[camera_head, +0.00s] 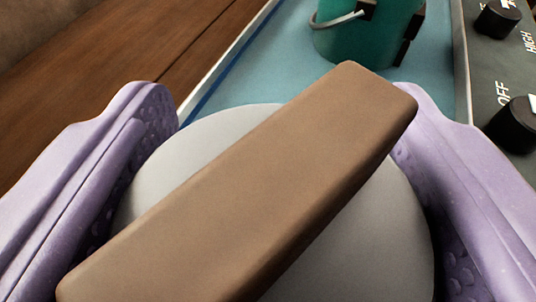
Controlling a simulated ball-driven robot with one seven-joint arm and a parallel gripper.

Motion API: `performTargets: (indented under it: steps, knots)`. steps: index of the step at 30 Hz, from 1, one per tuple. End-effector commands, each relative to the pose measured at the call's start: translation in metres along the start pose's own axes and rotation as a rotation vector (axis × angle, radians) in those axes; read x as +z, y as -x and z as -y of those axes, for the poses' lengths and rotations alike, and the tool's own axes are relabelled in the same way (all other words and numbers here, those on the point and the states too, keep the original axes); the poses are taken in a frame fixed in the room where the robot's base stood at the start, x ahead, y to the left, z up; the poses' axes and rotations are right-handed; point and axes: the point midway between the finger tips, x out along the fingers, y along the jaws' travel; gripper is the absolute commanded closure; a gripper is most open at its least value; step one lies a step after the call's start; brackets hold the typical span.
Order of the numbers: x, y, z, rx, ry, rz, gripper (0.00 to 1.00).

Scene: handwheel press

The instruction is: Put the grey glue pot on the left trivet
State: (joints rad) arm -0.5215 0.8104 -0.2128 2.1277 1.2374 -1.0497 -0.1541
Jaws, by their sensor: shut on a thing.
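My gripper (285,165), with two lilac padded fingers, fills the lower part of the head camera view. It is shut on the grey glue pot (225,130), one finger on each side. The pot shows from above as a round grey top with a thick brown bar (245,185) lying diagonally across it. The pot's underside and what is beneath it are hidden. I cannot make out a trivet in this view.
A teal pot (370,35) with a wire handle stands beyond on a blue surface (250,75) with a pale raised edge. A dark panel (480,75) with black knobs and "OFF" and "HIGH" labels is at right. Brown wood (140,60) lies at left.

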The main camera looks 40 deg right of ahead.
Motion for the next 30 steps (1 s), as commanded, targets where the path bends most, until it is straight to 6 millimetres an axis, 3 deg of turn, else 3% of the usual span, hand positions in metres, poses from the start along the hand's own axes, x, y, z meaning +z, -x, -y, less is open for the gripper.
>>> performTargets:
  steps: [4, 5, 8, 20, 30]
  knots:
    - [0.003, -0.001, 0.000, 0.000, 0.000, -0.001, 0.78]
    - [0.003, -0.001, 0.000, 0.000, 0.001, 0.000, 0.26]
    - [0.002, -0.001, 0.000, 0.000, 0.000, 0.000, 0.06]
    - [-0.001, 0.008, 0.001, -0.002, 0.000, 0.001, 0.06]
    - [-0.003, 0.084, 0.001, -0.004, 0.002, 0.001, 0.06]
